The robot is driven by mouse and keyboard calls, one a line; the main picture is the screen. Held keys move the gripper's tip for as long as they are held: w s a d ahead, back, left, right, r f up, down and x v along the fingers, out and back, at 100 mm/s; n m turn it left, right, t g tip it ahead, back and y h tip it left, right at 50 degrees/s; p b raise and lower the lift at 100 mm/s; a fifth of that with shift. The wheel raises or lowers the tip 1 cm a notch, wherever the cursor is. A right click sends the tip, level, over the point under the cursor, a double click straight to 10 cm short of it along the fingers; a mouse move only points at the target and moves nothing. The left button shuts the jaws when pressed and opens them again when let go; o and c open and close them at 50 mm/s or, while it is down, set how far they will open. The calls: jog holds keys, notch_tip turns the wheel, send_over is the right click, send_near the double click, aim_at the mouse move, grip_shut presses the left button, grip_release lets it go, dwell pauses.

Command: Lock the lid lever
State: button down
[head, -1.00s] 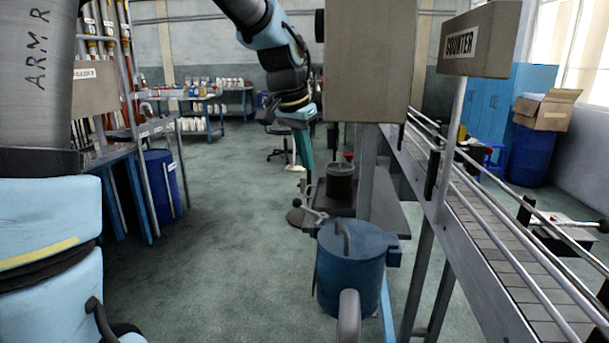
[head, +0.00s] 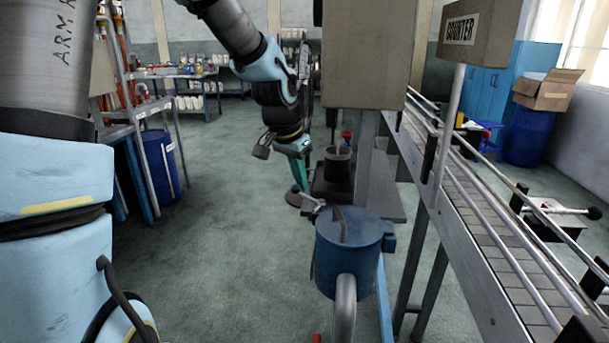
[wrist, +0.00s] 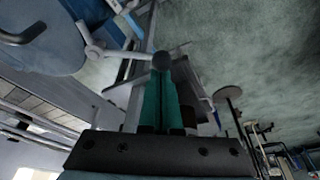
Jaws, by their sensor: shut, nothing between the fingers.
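The blue tank (head: 345,270) stands low in the middle of the head view with its round lid (head: 365,229) on top. A grey lid lever (head: 312,204) sticks out at the lid's left side. In the wrist view the lever (wrist: 125,55) runs from a round hub beside the blue lid (wrist: 45,50) to a dark ball knob (wrist: 161,62). My gripper (head: 303,184) points down just above the lever, its green fingers shut and empty. In the wrist view the gripper (wrist: 160,80) has its fingertips at the knob; I cannot tell whether they touch.
The conveyor (head: 480,210) fills the right side. The floor (head: 220,220) to the left is open.

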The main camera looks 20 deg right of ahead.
jog(key=shift+s+a+n+b, duration=0.1)
jog(key=shift+a+n+b, duration=0.3)
jog(key=shift+n+b, duration=0.15)
jog(key=shift+s+a+f+n+t+y+b, duration=0.15)
jog(key=shift+a+n+t+b, duration=0.15)
jog(key=shift+n+b, duration=0.25)
jog(key=shift+s+a+f+n+t+y+b, duration=0.1)
jog(key=shift+s+a+n+t+y+b, duration=0.1)
jog(key=shift+a+n+b, duration=0.3)
jog(key=s+a+n+t+y+b, duration=0.1)
jog(key=s+a+n+y+b, duration=0.1)
jog(key=s+n+b, duration=0.4)
jog(key=shift+a+r+n+y+b, duration=0.3)
jog(key=shift+a+n+b, duration=0.5)
jog(key=shift+n+b, duration=1.05)
jog(key=w, duration=0.4)
jog(key=v, duration=0.9)
jog(key=shift+s, duration=0.2)
